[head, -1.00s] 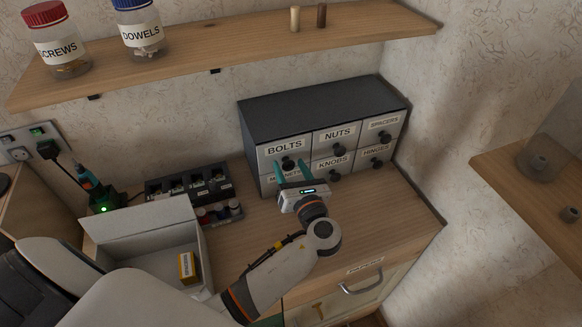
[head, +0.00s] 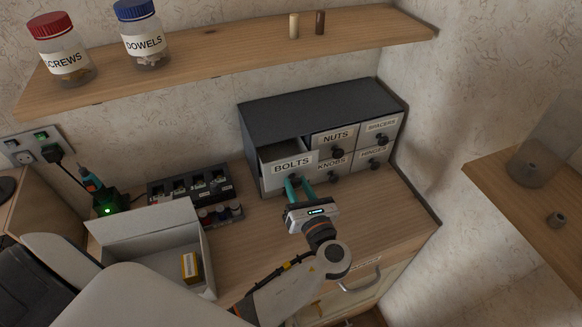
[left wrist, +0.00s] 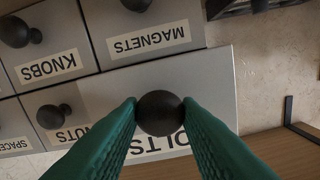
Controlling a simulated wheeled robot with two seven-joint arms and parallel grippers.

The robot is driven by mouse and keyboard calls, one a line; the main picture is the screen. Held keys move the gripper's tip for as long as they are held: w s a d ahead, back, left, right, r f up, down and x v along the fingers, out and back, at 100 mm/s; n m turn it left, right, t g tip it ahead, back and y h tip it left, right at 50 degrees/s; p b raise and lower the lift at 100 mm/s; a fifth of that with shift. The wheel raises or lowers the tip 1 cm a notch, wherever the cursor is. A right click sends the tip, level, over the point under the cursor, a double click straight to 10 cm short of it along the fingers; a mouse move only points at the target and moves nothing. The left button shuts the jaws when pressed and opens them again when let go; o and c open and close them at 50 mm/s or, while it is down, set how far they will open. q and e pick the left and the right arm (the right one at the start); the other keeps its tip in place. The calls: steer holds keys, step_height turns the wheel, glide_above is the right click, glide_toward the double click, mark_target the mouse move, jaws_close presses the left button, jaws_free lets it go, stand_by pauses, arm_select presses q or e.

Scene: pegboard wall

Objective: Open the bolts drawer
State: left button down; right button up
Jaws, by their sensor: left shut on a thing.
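The bolts drawer (head: 291,168) is the upper left drawer of the dark cabinet (head: 318,112), and it stands partly pulled out, with its open top showing. My left gripper (head: 299,190) has its teal fingers on the drawer's round dark knob. In the left wrist view the fingers are shut on the bolts knob (left wrist: 160,112), one on each side, and the BOLTS label is partly hidden behind them. The inside of the drawer looks dark and I cannot make out its contents. My right gripper is not in view.
The nuts drawer (head: 333,138) and the other drawers are closed. An open box (head: 150,240) with a small yellow carton stands left of my arm. A shelf with jars runs above. Counter is bare in front of the cabinet's right half.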

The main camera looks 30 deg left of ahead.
arm_select(q)
steer(key=p+v, duration=0.1)
steer(key=v, duration=0.4)
steer(key=shift+s+d, duration=0.2)
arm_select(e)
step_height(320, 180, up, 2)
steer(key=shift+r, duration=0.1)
arm_select(q)
steer(key=c, duration=1.3)
jaws_free()
steer(key=shift+o, duration=1.2)
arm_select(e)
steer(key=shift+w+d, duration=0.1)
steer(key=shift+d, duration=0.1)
arm_select(q)
steer(key=b+v, duration=0.2)
steer(key=v, duration=0.5)
steer(key=shift+d, duration=0.2)
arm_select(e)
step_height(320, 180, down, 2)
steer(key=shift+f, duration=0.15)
